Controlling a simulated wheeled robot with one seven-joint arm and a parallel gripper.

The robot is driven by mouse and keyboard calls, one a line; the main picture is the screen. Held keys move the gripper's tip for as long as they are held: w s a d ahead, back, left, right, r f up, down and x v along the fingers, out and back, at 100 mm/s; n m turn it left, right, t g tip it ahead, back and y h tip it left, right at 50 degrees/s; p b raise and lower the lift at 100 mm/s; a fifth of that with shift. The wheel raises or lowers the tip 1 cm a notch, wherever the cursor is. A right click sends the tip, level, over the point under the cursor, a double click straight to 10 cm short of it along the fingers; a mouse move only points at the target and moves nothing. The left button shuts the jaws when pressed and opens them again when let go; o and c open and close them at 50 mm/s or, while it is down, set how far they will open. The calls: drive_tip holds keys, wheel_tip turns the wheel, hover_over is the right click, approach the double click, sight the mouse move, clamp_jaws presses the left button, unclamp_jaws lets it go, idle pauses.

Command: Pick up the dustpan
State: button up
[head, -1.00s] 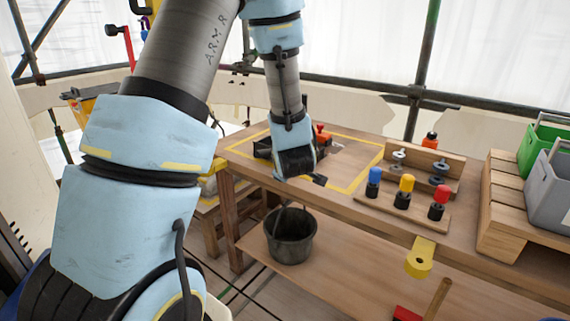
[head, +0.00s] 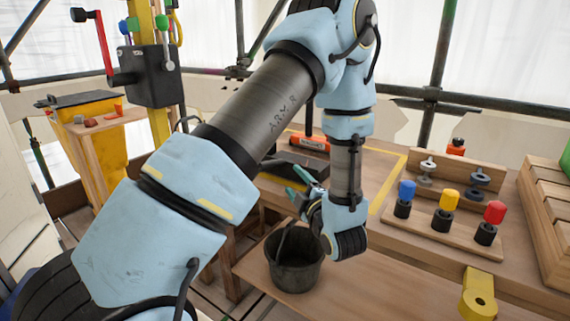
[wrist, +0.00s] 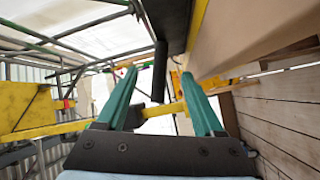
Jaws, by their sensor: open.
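A dark, flat-bodied thing (head: 293,168) that looks like the dustpan lies at the left end of the workbench, partly hidden behind my arm. My gripper (head: 298,184) is open, its green fingers pointing left close to the near side of that dark body. In the wrist view a dark panel (wrist: 168,22), likely the pan, is at the top, and a dark round bar (wrist: 160,72), likely its handle, shows between the open fingertips. Nothing is clamped, and I cannot tell whether the fingers touch the bar.
The wooden workbench (head: 400,245) carries a rack with blue, yellow and red knobs (head: 447,200) to the right. A black bucket (head: 294,270) sits on the lower shelf under my wrist. A lever box on a yellow post (head: 147,75) stands left.

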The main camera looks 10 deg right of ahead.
sight(281, 165)
drive_tip(key=w, duration=0.3)
drive_tip(key=w+p, duration=0.1)
drive_tip(key=w, duration=0.1)
drive_tip(key=shift+a, duration=0.4)
drive_tip(key=shift+w+a+f+p, duration=0.15)
drive_tip(key=shift+w+p, duration=0.25)
drive_tip(key=shift+w, duration=0.6)
drive_tip(key=shift+w+a+r+p, duration=0.1)
drive_tip(key=shift+w+a+p, duration=0.2)
drive_tip(key=shift+w, duration=0.65)
drive_tip(key=shift+w+a+f+p, duration=0.1)
drive_tip(key=shift+w+p, duration=0.35)
drive_tip(key=shift+w, duration=0.55)
clamp_jaws()
